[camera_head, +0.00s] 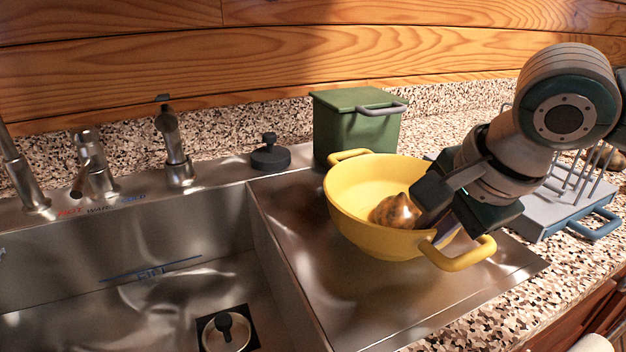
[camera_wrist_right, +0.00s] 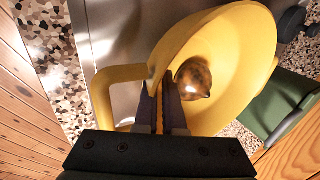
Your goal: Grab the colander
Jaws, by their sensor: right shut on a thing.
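The yellow colander (camera_head: 345,190) has a loop handle at each end and sits at or just over the steel drainboard right of the sink. I cannot tell whether its base touches. A brown, mottled, roundish thing (camera_head: 396,211) lies inside it. My right gripper (camera_head: 432,212) is at the colander's right side, by the near handle. In the right wrist view its fingers (camera_wrist_right: 161,108) are closed on the colander wall (camera_wrist_right: 225,35), with the handle (camera_wrist_right: 101,95) to their left. The gripper hides part of the rim. My left gripper is not in view.
A green lidded bin (camera_head: 352,130) stands close behind the colander. A grey rack with upright prongs (camera_head: 545,205) is to the right, behind my arm. A black stopper (camera_head: 270,155) and taps (camera_head: 172,145) line the back of the empty sink basin (camera_head: 150,290).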

